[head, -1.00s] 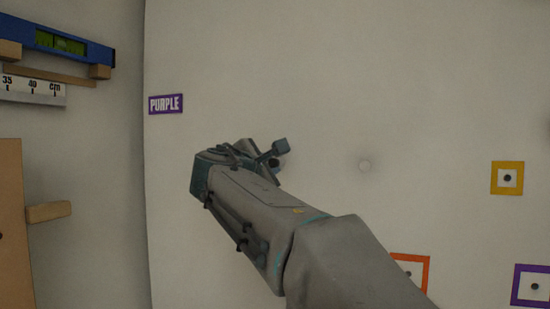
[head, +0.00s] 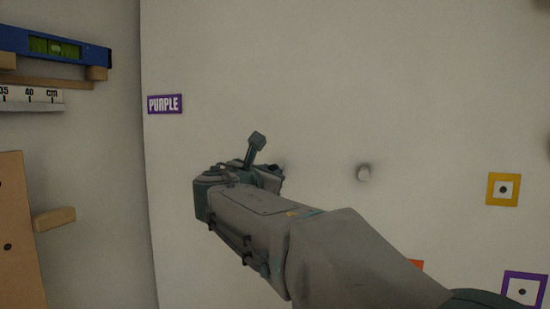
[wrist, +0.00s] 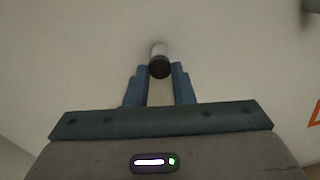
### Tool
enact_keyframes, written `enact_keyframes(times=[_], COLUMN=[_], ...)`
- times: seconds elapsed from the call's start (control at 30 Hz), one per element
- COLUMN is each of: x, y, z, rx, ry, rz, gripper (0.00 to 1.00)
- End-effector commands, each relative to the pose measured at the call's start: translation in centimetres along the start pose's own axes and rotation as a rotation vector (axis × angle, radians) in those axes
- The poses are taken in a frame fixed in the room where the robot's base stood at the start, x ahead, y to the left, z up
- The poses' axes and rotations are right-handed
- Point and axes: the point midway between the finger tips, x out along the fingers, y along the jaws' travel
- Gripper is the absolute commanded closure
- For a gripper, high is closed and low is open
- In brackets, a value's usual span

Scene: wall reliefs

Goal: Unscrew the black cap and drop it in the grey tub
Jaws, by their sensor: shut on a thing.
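The black cap (wrist: 160,69) shows in the wrist view, on the end of a short pale stub (wrist: 157,49) that stands out from the wall. My gripper (wrist: 160,74) is shut on the cap, one blue finger on each side of it. In the head view my gripper (head: 276,170) is close to the wall, left of the middle, and hides the cap. The grey tub is not in view.
Yellow (head: 503,189) and purple (head: 523,290) square frames are further right. A PURPLE label (head: 165,104), a blue level (head: 54,46) and wooden pieces (head: 55,219) are at left.

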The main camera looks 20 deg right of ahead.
Motion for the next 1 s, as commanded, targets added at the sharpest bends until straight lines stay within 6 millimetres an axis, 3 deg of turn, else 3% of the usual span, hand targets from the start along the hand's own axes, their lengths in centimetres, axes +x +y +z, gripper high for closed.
enact_keyframes(times=[0.37, 0.73, 1.0], x=[-0.08, -0.13, -0.14], y=[0.06, 0.13, -0.04], z=[0.33, 0.77, 0.25], rx=[-0.035, -0.402, -0.478], ry=[-0.006, -0.004, -0.006], rz=[0.003, 0.001, 0.001], gripper=[0.98, 0.98, 0.98])
